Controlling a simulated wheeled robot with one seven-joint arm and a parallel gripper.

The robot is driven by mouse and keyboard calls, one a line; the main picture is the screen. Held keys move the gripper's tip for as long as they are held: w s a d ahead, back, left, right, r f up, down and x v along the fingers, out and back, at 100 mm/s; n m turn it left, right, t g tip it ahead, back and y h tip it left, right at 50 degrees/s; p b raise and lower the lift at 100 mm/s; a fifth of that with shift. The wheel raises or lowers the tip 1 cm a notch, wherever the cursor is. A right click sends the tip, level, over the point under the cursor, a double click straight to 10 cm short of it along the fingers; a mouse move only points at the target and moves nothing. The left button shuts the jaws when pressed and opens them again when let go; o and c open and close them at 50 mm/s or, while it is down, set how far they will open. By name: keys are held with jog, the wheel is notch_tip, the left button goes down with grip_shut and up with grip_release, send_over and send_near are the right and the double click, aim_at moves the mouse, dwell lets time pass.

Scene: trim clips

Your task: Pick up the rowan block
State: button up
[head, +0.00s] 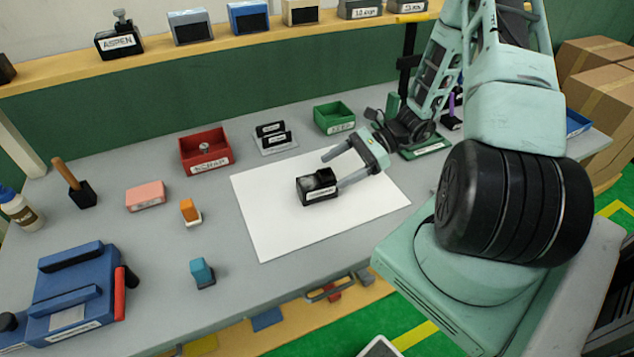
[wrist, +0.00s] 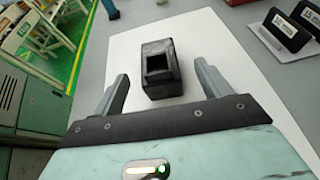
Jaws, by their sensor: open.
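A black block (head: 317,186) with a dark recess in its top and a white label too small to read sits on a white sheet (head: 270,225). I cannot confirm from the label that it is the rowan block. It also shows in the wrist view (wrist: 160,88), upright on the sheet. My gripper (head: 334,169) is open and empty just to the right of the block. In the wrist view the two fingers (wrist: 160,78) are spread to either side of the block's near end, with gaps on both sides.
A red bin (head: 205,165), a green bin (head: 335,130) and a small black-labelled rack (head: 275,150) stand behind the sheet. A blue fixture (head: 75,297), a pink block (head: 146,196), and small orange (head: 189,210) and teal (head: 202,270) pieces lie left. Labelled blocks line the shelf.

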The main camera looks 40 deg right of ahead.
aim_at(317, 180)
jog(key=p+x, duration=0.2)
jog(key=x, duration=0.3)
jog(key=shift+a, duration=0.35)
jog(key=shift+w+a+f, duration=0.1)
jog(key=shift+a+f, duration=0.1)
jog(key=shift+a, duration=0.05)
jog(key=shift+c, duration=0.3)
jog(key=c, duration=1.1)
